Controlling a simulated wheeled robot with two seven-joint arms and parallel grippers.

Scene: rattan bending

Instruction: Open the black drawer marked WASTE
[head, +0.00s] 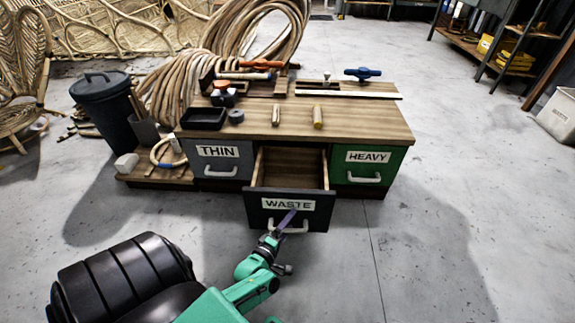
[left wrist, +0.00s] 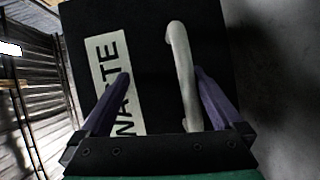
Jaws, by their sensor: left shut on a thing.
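The black WASTE drawer (head: 262,218) stands pulled out from the middle of the wooden workbench, between the two other drawers. Its inside (head: 290,172) shows from above and looks empty. My left gripper (head: 286,221) is at the drawer front, shut on its pale bar handle (head: 301,230). In the left wrist view the purple fingers (left wrist: 161,74) lie on both sides of the handle (left wrist: 184,72), and the WASTE label (left wrist: 108,65) is partly behind the left finger. My right gripper is not in view.
The grey THIN drawer (head: 232,160) and the green HEAVY drawer (head: 362,176) are closed. Tools and a black tray (head: 203,119) lie on the bench top (head: 365,120). A dark bin (head: 105,108) stands at left. The floor to the right (head: 460,180) is clear.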

